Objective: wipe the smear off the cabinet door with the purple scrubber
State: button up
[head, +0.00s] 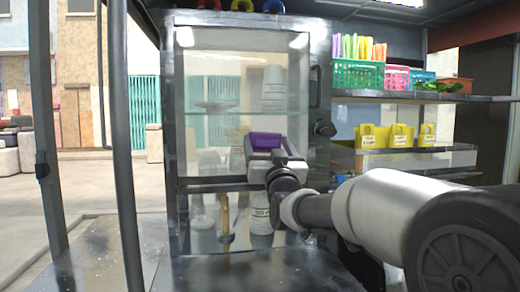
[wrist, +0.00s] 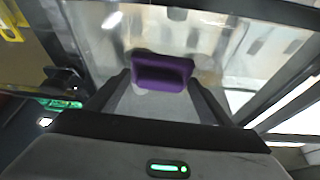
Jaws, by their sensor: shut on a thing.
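The purple scrubber (head: 265,140) is in front of the glass cabinet door (head: 215,65) in the head view. It also shows in the wrist view (wrist: 161,73), between the fingertips. My gripper (head: 268,155) is shut on the scrubber and faces the door. I cannot tell whether the scrubber touches the glass. A faint brownish smear (wrist: 208,70) shows on the door just right of the scrubber in the wrist view. In the head view the scrubber and gripper hide part of the door.
Stacked cups (head: 273,88) stand inside the cabinet. Shelves to the right hold colored baskets (head: 358,75) and yellow bins (head: 374,136). A metal post (head: 122,130) stands on the left.

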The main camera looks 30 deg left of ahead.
jog(key=shift+r, duration=0.75)
jog(key=shift+s+a, duration=0.65)
jog(key=shift+a, duration=0.25)
jog(key=shift+s+a, duration=0.7)
jog(key=shift+a, duration=0.25)
jog(key=shift+s+a, duration=0.65)
jog(key=shift+a, duration=0.25)
jog(key=shift+s+a, duration=0.85)
jog(key=shift+a, duration=0.2)
jog(key=shift+s+a, duration=0.85)
jog(key=shift+a, duration=0.15)
jog(key=shift+w+r+p, duration=0.1)
jog(key=shift+r+p, duration=0.7)
jog(key=shift+w+d+f+b, duration=0.15)
jog(key=shift+w+d+b, duration=0.2)
jog(key=shift+d+b, duration=0.15)
jog(key=shift+w+d+b, duration=0.8)
jog(key=shift+d, duration=0.25)
jog(key=shift+w+d+b, duration=0.75)
jog(key=shift+d, duration=0.25)
jog(key=shift+w+d, duration=0.55)
jog(key=shift+d, duration=0.2)
jog(key=shift+w+d, duration=1.2)
jog(key=shift+d, duration=0.25)
